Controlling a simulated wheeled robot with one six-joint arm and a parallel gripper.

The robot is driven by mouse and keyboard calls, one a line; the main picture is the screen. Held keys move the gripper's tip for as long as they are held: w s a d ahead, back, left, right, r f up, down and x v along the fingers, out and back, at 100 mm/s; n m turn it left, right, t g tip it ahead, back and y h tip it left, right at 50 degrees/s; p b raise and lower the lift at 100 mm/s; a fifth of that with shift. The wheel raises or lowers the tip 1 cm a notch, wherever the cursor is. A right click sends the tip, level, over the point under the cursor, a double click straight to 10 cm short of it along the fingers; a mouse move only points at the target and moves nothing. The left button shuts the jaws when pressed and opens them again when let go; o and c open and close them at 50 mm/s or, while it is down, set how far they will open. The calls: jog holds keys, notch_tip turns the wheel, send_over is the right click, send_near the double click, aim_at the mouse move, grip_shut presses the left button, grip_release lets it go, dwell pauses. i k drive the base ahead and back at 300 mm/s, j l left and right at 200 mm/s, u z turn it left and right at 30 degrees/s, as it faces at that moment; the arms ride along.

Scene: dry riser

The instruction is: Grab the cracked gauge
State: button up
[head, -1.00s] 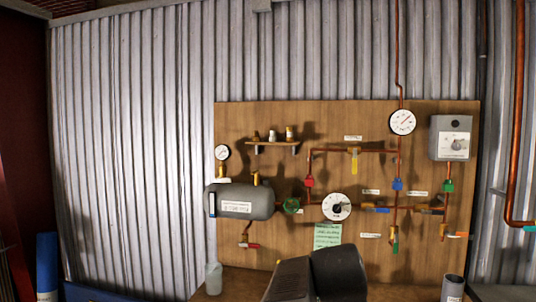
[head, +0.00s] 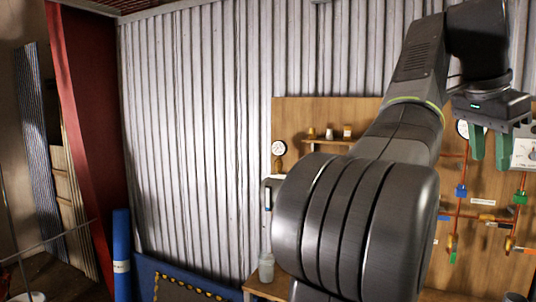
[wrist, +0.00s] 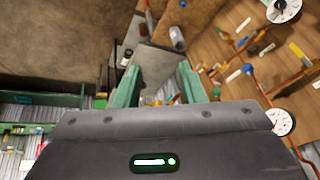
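Round white dial gauges are on the wooden board; I cannot tell which one is cracked. In the wrist view, one gauge (wrist: 283,9) is at the top right corner and another (wrist: 281,121) is at the right edge, outside the fingers. My gripper (head: 489,153) is raised in front of the board's upper right. Its green fingers are apart with nothing between them; they also show in the wrist view (wrist: 160,84).
The wooden board (head: 300,112) carries copper pipes, coloured valves and a grey box (head: 525,153). A small shelf (head: 322,143) holds small items. My arm hides the board's middle.

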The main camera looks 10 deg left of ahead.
aim_at(280, 147)
jog(key=i+u, duration=0.15)
jog(key=u, duration=0.25)
jog(key=i+l+u, duration=0.1)
jog(key=u, duration=0.3)
jog(key=i+l+u, duration=0.15)
jog(key=u, duration=0.25)
jog(key=i+l+u, duration=0.15)
jog(key=u, duration=0.25)
jog(key=i+l, duration=0.15)
jog(key=l, duration=0.2)
jog(key=i+l+u, duration=0.15)
jog(key=i+l, duration=0.2)
jog(key=l, duration=0.35)
jog(key=i+l+u, duration=0.15)
jog(key=l, duration=0.2)
